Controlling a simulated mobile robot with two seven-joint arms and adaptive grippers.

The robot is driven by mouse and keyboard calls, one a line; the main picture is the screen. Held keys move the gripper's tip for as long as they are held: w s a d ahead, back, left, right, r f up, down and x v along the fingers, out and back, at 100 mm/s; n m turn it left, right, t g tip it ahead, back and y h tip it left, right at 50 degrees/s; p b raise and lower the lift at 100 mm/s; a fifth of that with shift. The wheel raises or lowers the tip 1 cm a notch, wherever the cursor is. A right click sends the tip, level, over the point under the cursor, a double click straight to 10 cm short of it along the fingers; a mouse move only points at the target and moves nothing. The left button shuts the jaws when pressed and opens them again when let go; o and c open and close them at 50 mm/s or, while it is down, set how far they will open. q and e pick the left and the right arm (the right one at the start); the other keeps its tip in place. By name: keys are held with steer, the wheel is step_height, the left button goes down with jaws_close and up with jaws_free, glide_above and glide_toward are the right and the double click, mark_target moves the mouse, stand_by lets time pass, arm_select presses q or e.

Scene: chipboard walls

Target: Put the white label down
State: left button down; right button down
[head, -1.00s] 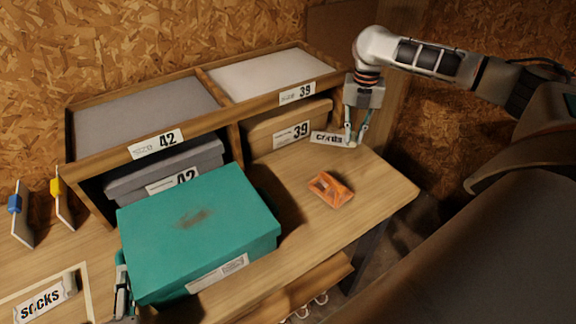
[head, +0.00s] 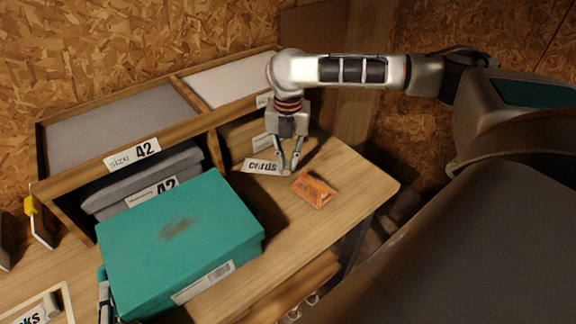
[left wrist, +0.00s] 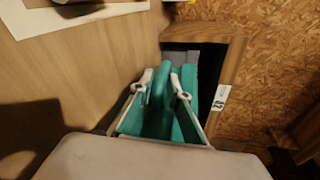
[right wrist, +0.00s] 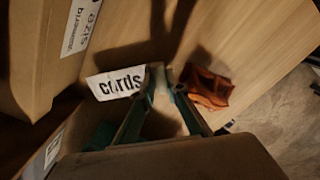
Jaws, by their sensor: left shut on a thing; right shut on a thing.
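The white label (head: 262,167), printed "cards", is held at its right end by my right gripper (head: 291,170), which is shut on it. The label is low over the table's right part, left of the orange item; I cannot tell if it touches the wood. It also shows in the right wrist view (right wrist: 116,84), beside the fingertips (right wrist: 165,82). My left gripper (head: 104,290) is at the near left corner of the teal box (head: 180,235) and shut on it. The left wrist view shows its fingers (left wrist: 160,95) against teal surfaces.
An orange, tray-like item (head: 314,190) lies just right of the label. A wooden shelf (head: 195,100) holds a grey box (head: 150,175) marked 42 and a beige box (head: 235,140). Bare table (head: 345,180) lies around the orange item. A "socks" label (head: 35,314) lies front left.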

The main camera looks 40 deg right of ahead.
arm_select(q)
steer(key=shift+f, duration=0.15)
arm_select(e)
steer(key=shift+f, duration=1.1)
steer(key=shift+f, duration=0.15)
steer(key=c, duration=2)
jaws_free()
step_height(320, 180, up, 12)
steer(key=shift+r, duration=0.2)
arm_select(q)
steer(key=c, duration=1.8)
jaws_free()
steer(key=shift+c, duration=0.2)
